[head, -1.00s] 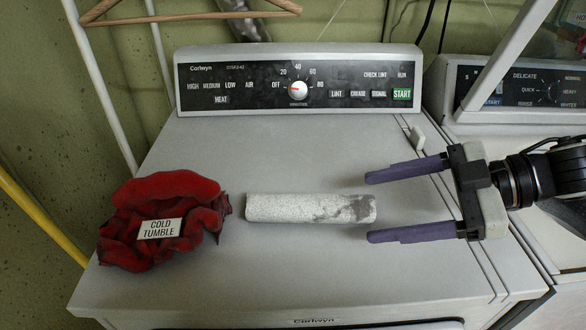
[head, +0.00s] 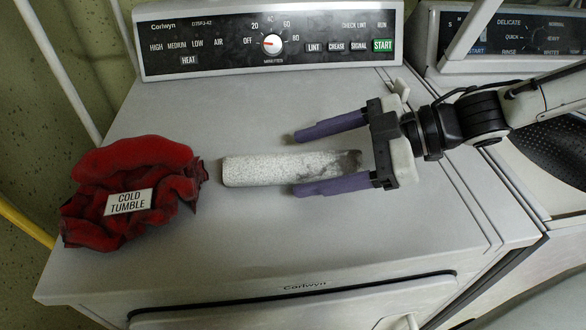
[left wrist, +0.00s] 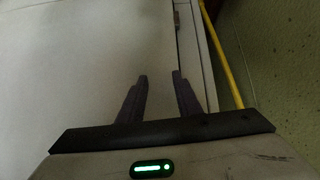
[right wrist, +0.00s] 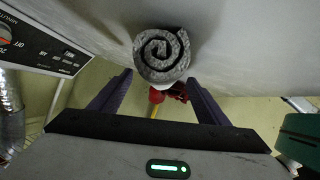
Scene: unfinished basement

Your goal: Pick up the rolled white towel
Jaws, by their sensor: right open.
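The rolled white towel (head: 265,169) lies on its side on top of the dryer, speckled grey with a dark patch at its right end. In the right wrist view its spiral end (right wrist: 161,55) faces the camera. My right gripper (head: 295,163) is open, its purple fingers reaching over the towel's right part, one on the far side and one on the near side. I cannot tell whether they touch it. My left gripper (left wrist: 159,78) shows only in the left wrist view, its fingers apart with nothing between them, beside a pale panel.
A crumpled red cloth (head: 137,165) with a "COLD TUMBLE" label (head: 128,202) lies left of the towel. The dryer's control panel (head: 330,45) rises behind. The dryer top (head: 230,235) is clear in front. A washer (head: 520,45) stands at right.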

